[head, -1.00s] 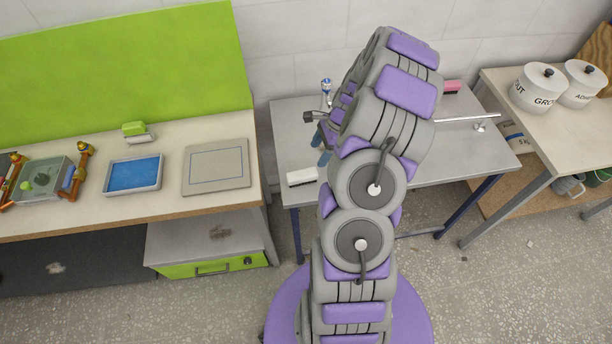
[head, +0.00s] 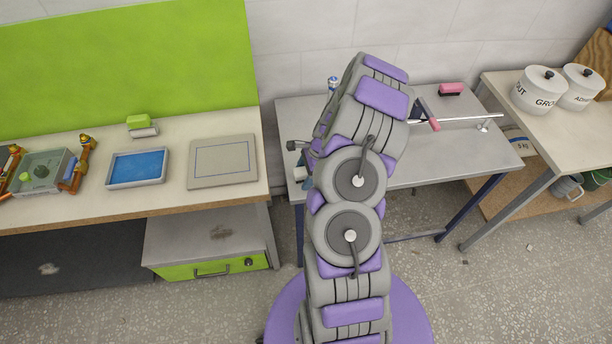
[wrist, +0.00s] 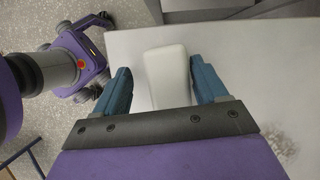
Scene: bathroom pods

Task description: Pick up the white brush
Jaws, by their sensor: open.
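The white brush (wrist: 168,75) shows in the wrist view as a pale, rounded block on the light grey table. My gripper (wrist: 160,66) is open, with one teal finger on each side of the brush. A narrow gap seems to show on both sides; I cannot tell if either finger touches it. In the head view my arm hides most of the gripper. A small white part of the brush (head: 299,173) shows near the table's left front edge, beside a teal finger.
The grey table (head: 440,160) also carries a pink brush (head: 451,89), a pink-handled tool (head: 433,124) and a metal rod (head: 465,118). A small blue-and-white bottle (head: 333,84) stands at the back. The left bench holds a blue tray (head: 137,168) and a flat grey panel (head: 222,161).

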